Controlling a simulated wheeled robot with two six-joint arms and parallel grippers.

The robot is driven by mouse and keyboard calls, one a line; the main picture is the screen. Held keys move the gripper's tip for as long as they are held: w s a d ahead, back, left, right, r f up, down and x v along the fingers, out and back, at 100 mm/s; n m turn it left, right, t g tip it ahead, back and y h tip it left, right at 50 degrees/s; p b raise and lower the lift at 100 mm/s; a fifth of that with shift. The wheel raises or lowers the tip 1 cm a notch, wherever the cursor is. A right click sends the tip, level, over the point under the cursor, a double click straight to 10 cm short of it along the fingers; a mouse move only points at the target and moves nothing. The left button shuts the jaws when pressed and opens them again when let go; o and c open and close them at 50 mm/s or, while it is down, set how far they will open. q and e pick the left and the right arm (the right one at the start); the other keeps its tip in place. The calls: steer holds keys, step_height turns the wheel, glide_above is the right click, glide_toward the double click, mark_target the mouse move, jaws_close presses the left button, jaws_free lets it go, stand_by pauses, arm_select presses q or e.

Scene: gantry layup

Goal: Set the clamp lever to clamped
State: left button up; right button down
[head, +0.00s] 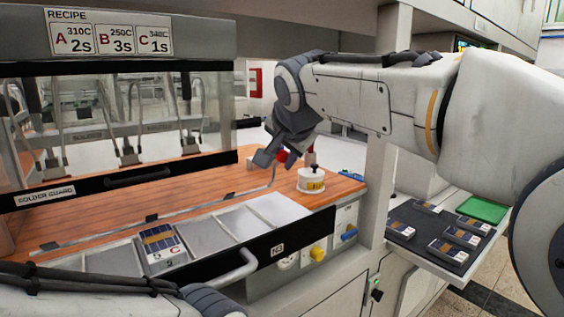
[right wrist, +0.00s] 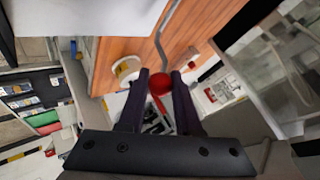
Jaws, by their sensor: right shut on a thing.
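The clamp lever's red ball knob (right wrist: 160,84) sits between the two dark fingers of my right gripper (right wrist: 158,88) in the right wrist view. The fingers are closed on it. In the head view the red knob (head: 282,156) is partly hidden by my right gripper (head: 270,157), which reaches over the back right of the wooden bench. A bent grey rod (head: 272,180) rises from the bench to the knob; it also shows in the right wrist view (right wrist: 160,38). I cannot read the lever's setting. My left arm crosses the bottom left, with its gripper out of view.
A white round device (head: 311,181) with a yellow label stands close right of the rod. In front lies a tray (head: 186,244) with a solar-cell piece (head: 160,246) in one compartment. The clear solder guard (head: 130,130) stands at left. A parts shelf (head: 440,236) is at right.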

steer(key=c, duration=0.6)
jaws_free()
steer(key=v, duration=1)
steer(key=shift+s+r, duration=0.2)
steer(key=shift+r, duration=0.05)
